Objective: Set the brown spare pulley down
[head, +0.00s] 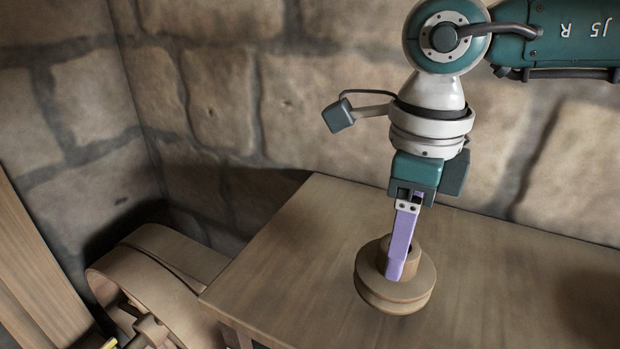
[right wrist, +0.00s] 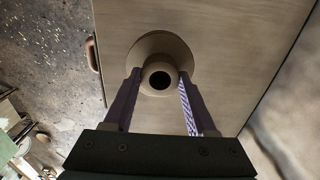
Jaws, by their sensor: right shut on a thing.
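The brown spare pulley (head: 396,291) is a grooved disc with a narrower hub on top. It is upright, at or just above the wooden table top (head: 300,240); I cannot tell if it touches. My right gripper (head: 397,268) points down and is shut on the pulley's hub. In the right wrist view, the two purple fingers (right wrist: 159,88) lie on either side of the hub, and the pulley (right wrist: 149,43) shows its round bore. The far finger is hidden in the head view. My left gripper is not in view.
A large wooden wheel with a belt (head: 165,265) stands left of the table, below its top. A stone wall (head: 330,100) rises behind the table. The table top around the pulley is clear. A handle (right wrist: 92,52) shows at the table's edge.

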